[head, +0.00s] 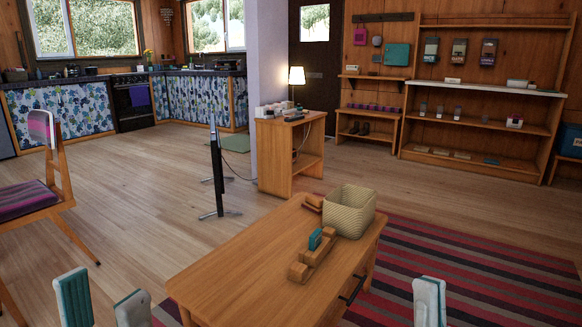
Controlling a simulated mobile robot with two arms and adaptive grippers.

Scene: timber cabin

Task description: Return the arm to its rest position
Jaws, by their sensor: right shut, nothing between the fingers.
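My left gripper (103,300) shows at the bottom left of the head view. Its two pale, teal-faced fingers stand apart with nothing between them. My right gripper (429,300) shows at the bottom right, with its fingers shut together and empty. Both grippers point up and are clear of the wooden table (235,265), one on each side of its near part. The arms behind the fingers are out of the picture.
On the table stand a woven basket (349,212), a wooden piece with a teal part (315,240) and a small wooden item (312,203). A striped rug (450,265) lies at right. A chair (45,190) stands at left. A black stand (218,180) is behind the table.

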